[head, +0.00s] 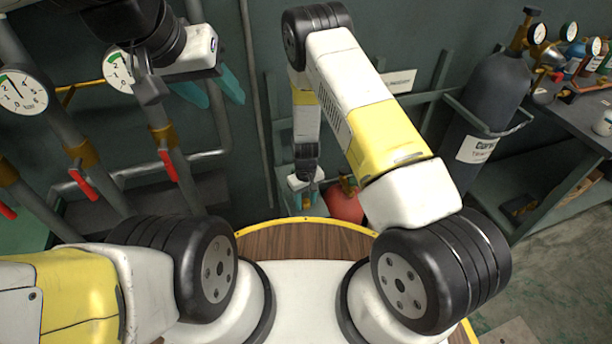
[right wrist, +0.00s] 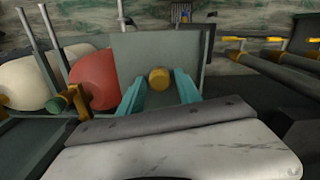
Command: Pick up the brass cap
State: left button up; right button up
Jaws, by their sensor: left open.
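The brass cap (right wrist: 159,79) shows in the right wrist view as a small round yellow-brown piece in front of a grey-green panel. My right gripper (right wrist: 160,84) has its two teal fingers apart, one on each side of the cap. A gap shows between each finger and the cap. In the head view my right gripper (head: 308,196) points down beside the red tank, small and partly hidden by its own wrist; I cannot make out the cap clearly there. My left gripper (head: 209,92) is open and empty at the upper left, its teal fingers spread.
A red tank (right wrist: 94,78) with a brass valve stands left of the cap; it also shows in the head view (head: 345,203). Pipes with gauges (head: 22,91) and red levers line the left wall. A dark cylinder (head: 492,92) and a workbench (head: 577,115) stand at the right.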

grip_shut()
